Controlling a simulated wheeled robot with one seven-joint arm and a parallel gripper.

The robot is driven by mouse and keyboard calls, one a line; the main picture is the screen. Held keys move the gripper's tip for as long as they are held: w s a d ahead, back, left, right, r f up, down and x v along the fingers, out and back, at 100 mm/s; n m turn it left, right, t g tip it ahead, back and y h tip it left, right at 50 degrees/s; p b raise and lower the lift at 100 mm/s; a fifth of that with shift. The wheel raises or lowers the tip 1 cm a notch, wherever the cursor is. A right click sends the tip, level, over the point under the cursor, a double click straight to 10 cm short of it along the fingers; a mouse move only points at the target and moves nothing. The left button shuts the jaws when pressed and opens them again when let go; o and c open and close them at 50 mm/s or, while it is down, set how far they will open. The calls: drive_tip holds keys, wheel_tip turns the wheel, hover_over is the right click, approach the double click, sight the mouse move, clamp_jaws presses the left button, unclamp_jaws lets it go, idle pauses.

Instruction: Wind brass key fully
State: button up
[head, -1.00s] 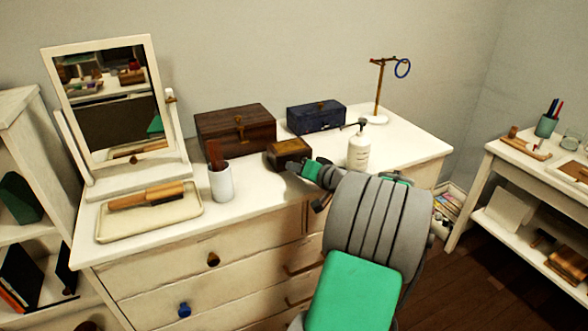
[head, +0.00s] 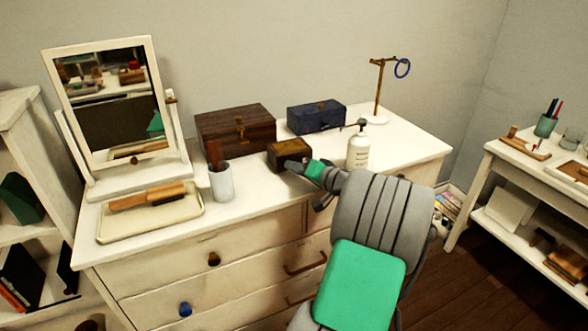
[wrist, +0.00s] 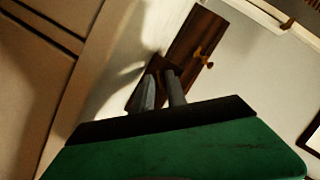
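The small wooden box (head: 285,156) sits on the white dresser, in front of a larger dark wooden box. My gripper (head: 294,163) is at the right front of the small box, with its tips at or very near the box. In the wrist view the two grey fingers (wrist: 161,76) lie close together with a narrow gap, their tips against or just before the dark small box (wrist: 133,98). I cannot make out a brass key; the fingers may hide it. Whether they hold anything is not visible.
The large wooden box (head: 232,134) has a brass clasp, also seen in the wrist view (wrist: 204,57). A blue box (head: 316,117), a white pump bottle (head: 358,150), a white cup (head: 221,183) and a brass stand (head: 378,88) are nearby. A tray (head: 150,229) holds brushes at left.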

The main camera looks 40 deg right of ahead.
drive_tip(key=shift+o, duration=0.8)
drive_tip(key=v, duration=0.8)
